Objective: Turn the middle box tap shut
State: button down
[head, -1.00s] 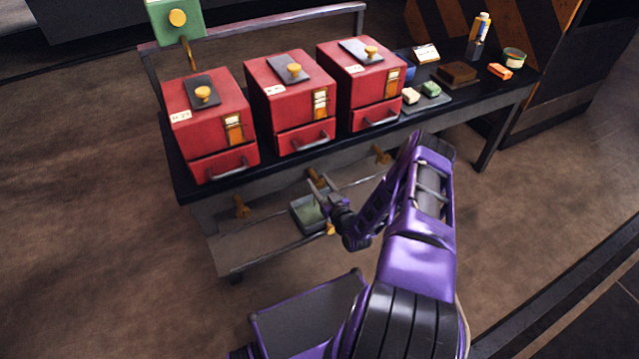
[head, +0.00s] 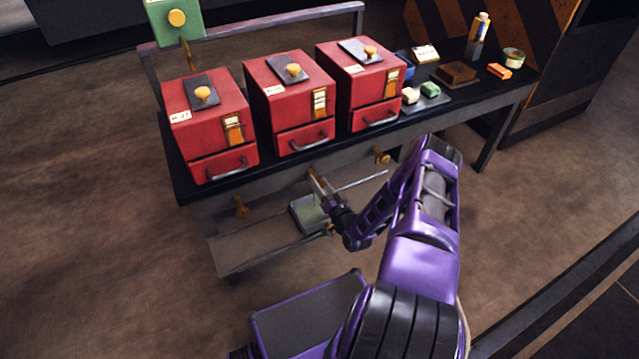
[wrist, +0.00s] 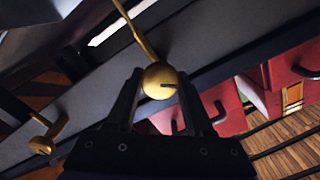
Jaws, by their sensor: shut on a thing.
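Three red boxes stand in a row on a dark bench, and brass taps hang under its front edge. The middle box (head: 290,97) has the middle tap (head: 316,180) below it. My gripper (head: 325,193) is at this tap, below the bench top. In the wrist view my gripper (wrist: 158,80) has its two fingers on either side of the tap's round brass knob (wrist: 158,78), closed on it. A thin brass stem runs from the knob up and left. The fingers hide part of the tap in the head view, so its exact angle is hard to tell.
The left tap (head: 240,207) and right tap (head: 381,155) stand apart from my gripper. A grey-green tray (head: 306,216) sits on the lower shelf (head: 235,252) just below. The bench edge is close above the gripper. Open floor lies in front.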

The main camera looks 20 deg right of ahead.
jog(key=m, duration=0.5)
jog(key=shift+f+m, duration=0.15)
jog(key=shift+m, duration=0.15)
jog(key=m, duration=0.4)
jog(key=shift+f+m, duration=0.1)
jog(key=shift+m, duration=0.3)
jog(key=shift+c, duration=1.6)
grip_release()
jog(key=shift+s, duration=0.1)
jog(key=s+p, duration=0.1)
jog(key=s, duration=1.6)
jog(key=shift+s+d, duration=0.15)
jog(key=shift+d, duration=0.2)
